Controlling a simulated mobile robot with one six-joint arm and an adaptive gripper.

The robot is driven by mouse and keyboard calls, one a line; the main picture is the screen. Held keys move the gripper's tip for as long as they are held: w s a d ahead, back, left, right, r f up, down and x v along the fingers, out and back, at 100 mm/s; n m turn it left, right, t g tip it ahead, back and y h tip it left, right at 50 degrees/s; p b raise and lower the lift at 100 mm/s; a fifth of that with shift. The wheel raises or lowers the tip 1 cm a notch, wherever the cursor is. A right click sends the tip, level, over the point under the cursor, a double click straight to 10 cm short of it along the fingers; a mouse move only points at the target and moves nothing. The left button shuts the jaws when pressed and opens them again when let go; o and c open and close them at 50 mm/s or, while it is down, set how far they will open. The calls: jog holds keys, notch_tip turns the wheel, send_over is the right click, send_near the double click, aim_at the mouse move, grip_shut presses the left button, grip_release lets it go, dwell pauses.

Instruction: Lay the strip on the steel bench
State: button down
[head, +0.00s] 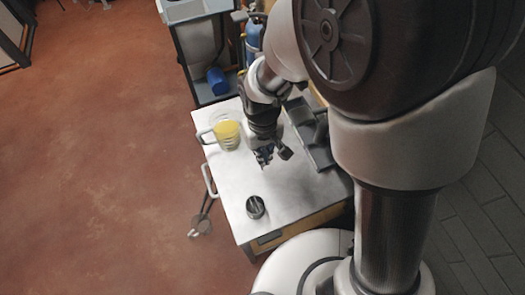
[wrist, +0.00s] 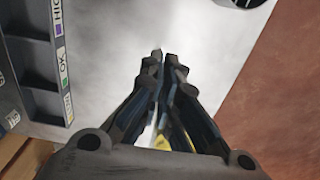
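The steel bench (head: 235,178) has a pale, bright top, and its bare surface also shows in the wrist view (wrist: 110,50). My gripper (head: 264,158) is low over the middle of the bench. In the wrist view its fingers (wrist: 163,65) are brought together. A thin pale tip, which looks like the end of the strip (wrist: 157,50), sticks out just past the fingertips. Most of the strip is hidden by the fingers. I cannot tell whether its tip touches the bench.
A jug of yellow liquid (head: 227,134) stands left of my gripper. A metal cup (head: 255,207) stands near the front edge. A grey tray (head: 318,152), marked with colour labels in the wrist view (wrist: 50,60), lies at the right. Bare bench lies between gripper and cup.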

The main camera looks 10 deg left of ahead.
jog(key=c, duration=1.8)
grip_release()
jog(key=shift+f, duration=0.1)
notch_tip(320, 180, up, 8)
jog(key=p, duration=0.3)
jog(key=shift+f, duration=0.1)
